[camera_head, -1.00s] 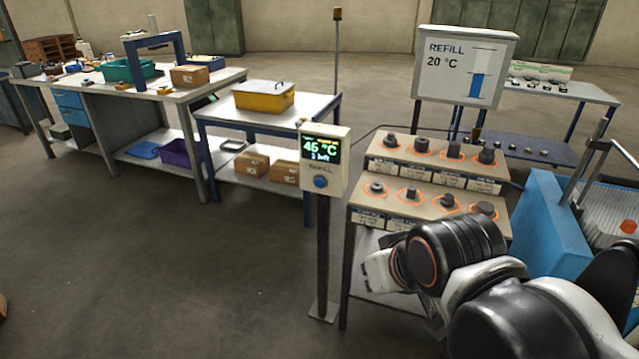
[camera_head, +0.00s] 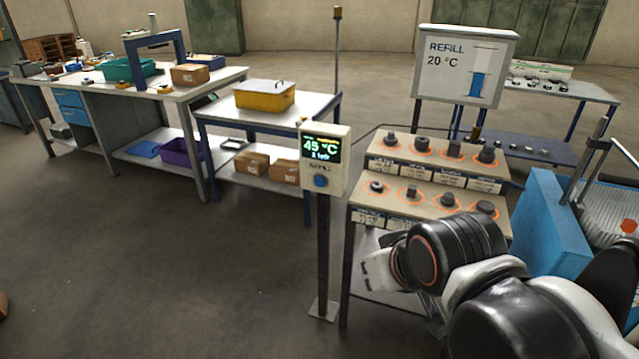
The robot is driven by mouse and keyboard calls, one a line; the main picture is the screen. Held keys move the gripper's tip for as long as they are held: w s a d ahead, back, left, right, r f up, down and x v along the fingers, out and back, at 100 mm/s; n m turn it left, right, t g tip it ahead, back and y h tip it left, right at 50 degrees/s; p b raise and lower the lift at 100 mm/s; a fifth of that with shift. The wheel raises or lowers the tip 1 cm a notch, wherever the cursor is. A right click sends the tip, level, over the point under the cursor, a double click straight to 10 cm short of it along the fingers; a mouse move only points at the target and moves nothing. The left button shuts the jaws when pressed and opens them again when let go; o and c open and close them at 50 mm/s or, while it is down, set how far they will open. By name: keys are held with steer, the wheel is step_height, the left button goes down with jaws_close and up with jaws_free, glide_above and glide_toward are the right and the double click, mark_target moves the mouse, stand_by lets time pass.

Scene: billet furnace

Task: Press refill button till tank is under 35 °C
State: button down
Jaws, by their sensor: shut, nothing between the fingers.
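A grey control box (camera_head: 325,158) stands on a dark post in the middle of the view. Its screen (camera_head: 321,149) reads 45 °C in green; the smaller line below is too blurred to read. The round blue refill button (camera_head: 320,181) is on the front below the screen, with nothing touching it. A white sign (camera_head: 463,66) behind reads REFILL 20 °C beside a partly blue level gauge. My arm comes in from the lower right. The white end of my gripper (camera_head: 378,271) is shut, right of and below the button and apart from it; its fingertips are not clearly visible.
A stepped rack (camera_head: 371,179) with several dark parts in orange rings stands right of the box, close to my arm. A blue tank-like block (camera_head: 553,232) is further right. A table with a yellow bin (camera_head: 264,97) stands behind left.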

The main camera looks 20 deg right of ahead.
mark_target(320, 182)
stand_by(0.6)
steer(key=w+a+m+t, duration=0.25)
steer(key=w+m, duration=0.85)
steer(key=w, duration=1.5)
steer(key=w+a+f+m+t+y, duration=0.1)
steer(key=w+f+m+t, duration=0.2)
steer(key=w+f+m, duration=0.7)
steer(key=shift+w+a+f, duration=0.2)
steer(key=shift+w+f, duration=2.75)
steer(key=shift+w, duration=0.35)
steer(key=w+d, duration=0.5)
steer(key=w, duration=0.2)
steer(key=shift+w+d, duration=0.2)
steer(key=shift+d, duration=0.05)
